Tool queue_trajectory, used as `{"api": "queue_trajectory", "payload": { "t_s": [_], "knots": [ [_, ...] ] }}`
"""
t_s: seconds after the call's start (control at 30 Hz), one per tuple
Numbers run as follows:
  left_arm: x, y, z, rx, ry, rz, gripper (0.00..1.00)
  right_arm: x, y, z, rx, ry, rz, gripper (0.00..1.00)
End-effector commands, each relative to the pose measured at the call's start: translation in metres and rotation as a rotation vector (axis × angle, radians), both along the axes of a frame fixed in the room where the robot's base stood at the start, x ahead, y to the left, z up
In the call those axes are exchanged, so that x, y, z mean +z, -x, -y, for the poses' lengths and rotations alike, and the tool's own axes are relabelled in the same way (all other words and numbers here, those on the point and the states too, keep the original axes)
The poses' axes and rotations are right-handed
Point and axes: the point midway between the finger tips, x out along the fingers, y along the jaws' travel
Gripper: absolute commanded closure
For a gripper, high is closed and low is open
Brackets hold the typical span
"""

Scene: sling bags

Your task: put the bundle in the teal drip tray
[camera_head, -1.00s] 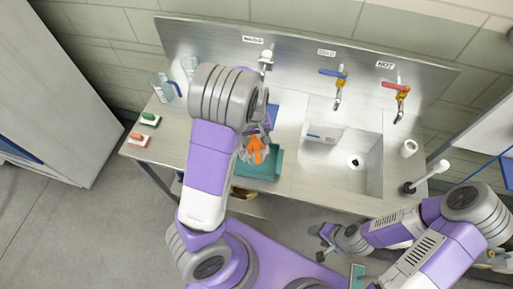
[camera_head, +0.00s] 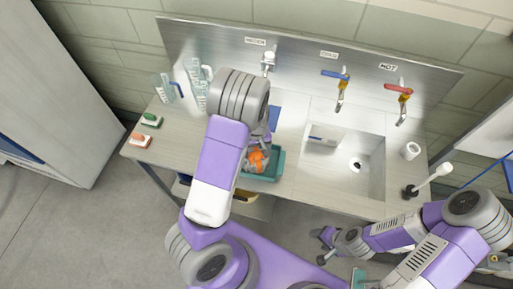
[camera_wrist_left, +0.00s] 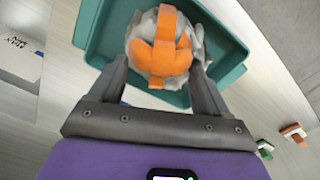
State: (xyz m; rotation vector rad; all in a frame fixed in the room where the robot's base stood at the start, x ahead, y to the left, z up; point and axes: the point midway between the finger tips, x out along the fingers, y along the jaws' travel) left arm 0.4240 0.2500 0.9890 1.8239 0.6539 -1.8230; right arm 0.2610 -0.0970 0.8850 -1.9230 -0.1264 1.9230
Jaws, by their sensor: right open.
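The bundle (camera_head: 257,160) is a rounded grey-white wad with orange straps. In the left wrist view the bundle (camera_wrist_left: 160,48) sits between the two fingertips of my left gripper (camera_wrist_left: 161,72), which is shut on it. The teal drip tray (camera_head: 276,168) is on the counter left of the sink. The bundle is over the inside of the tray (camera_wrist_left: 232,72); I cannot tell if it touches the bottom. My left arm hides part of the tray in the head view. My right gripper (camera_head: 326,246) is open and empty, in front of the counter.
The sink basin (camera_head: 345,165) is right of the tray. Clear pitchers (camera_head: 163,88) stand at the back left. A green brush (camera_head: 151,120) and an orange brush (camera_head: 140,140) lie at the left end. A white cup (camera_head: 410,151) and a plunger-like tool (camera_head: 425,182) stand at the right.

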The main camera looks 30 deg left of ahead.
Motion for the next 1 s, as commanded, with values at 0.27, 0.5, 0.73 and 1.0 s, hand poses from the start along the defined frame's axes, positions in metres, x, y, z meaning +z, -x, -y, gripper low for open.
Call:
{"api": "queue_trajectory", "payload": {
  "t_s": [0.27, 0.5, 0.73, 1.0],
  "knots": [
    [0.001, 0.0, 0.0, 0.0, 0.0, 0.0, 0.09, 0.0, 0.0, 0.0, 0.0, 0.0, 0.0, 0.39],
    [0.012, -0.001, 0.001, -0.002, 0.001, 0.003, 0.09, 0.004, 0.0, 0.0, 0.0, 0.0, 0.0, 0.39],
    [0.059, -0.001, 0.001, -0.002, 0.001, 0.006, 0.09, 0.008, 0.0, 0.0, 0.0, 0.0, 0.0, 0.39],
    [0.109, -0.001, 0.001, -0.001, 0.001, 0.005, 0.09, 0.012, 0.0, 0.0, 0.0, 0.0, 0.0, 0.39]
  ]
}}
